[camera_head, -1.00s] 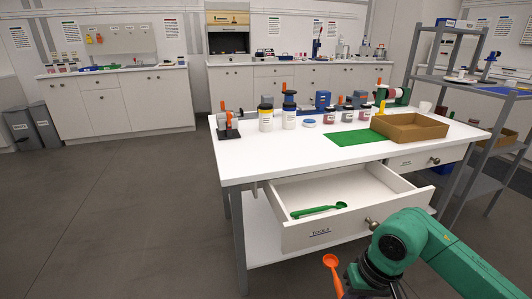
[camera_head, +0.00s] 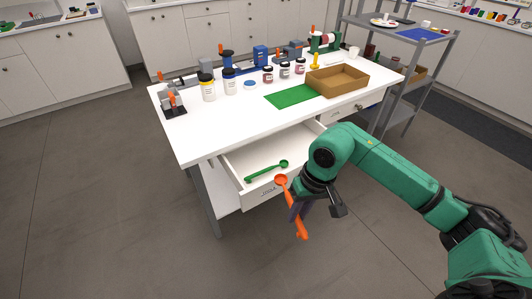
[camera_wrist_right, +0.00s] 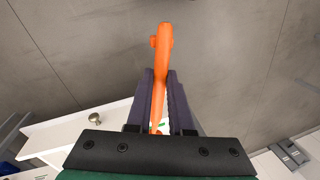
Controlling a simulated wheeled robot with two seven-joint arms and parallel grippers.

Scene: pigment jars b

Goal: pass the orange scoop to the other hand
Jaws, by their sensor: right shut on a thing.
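The orange scoop (camera_head: 299,226) is in my right gripper (camera_head: 297,208), out in front of the open drawer. Its round bowl is at the upper left and its handle slants down to the right. In the right wrist view the scoop (camera_wrist_right: 164,45) sits between the two dark fingers of the right gripper (camera_wrist_right: 160,78) and sticks out past their tips. The fingers are shut on it. My left gripper is in neither current view.
A green scoop (camera_head: 262,172) lies in the open drawer (camera_head: 237,160) of the white table (camera_head: 200,136). On the table stand several jars, a green mat (camera_head: 290,96) and a brown tray (camera_head: 338,82). A grey shelf rack (camera_head: 395,72) stands at the right. The floor at the left is clear.

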